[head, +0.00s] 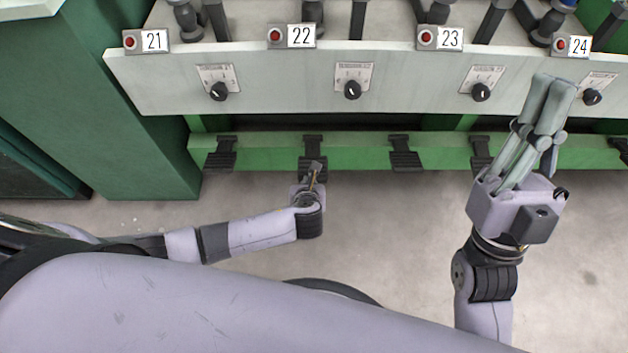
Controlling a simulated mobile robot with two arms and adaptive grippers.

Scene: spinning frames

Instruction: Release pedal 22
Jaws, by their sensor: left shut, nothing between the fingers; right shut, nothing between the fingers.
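Pedal 22 (313,145) is a black foot pedal on the green lower rail, under the station labelled 22 (301,36). My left gripper (314,170) is shut and empty, right at the near end of this pedal. The gripper and wrist hide part of the pedal's front. I cannot tell whether they touch, or whether the pedal is pressed down. My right gripper (553,92) is shut and empty, raised at the right in front of the panel near station 24.
Other black pedals stand along the rail (360,150), under station 21 (221,152), station 23 (404,152) and further right. The pale panel above carries black knobs (352,90) and red lamps (275,36). A green cabinet (140,120) stands at the left. The grey floor is open.

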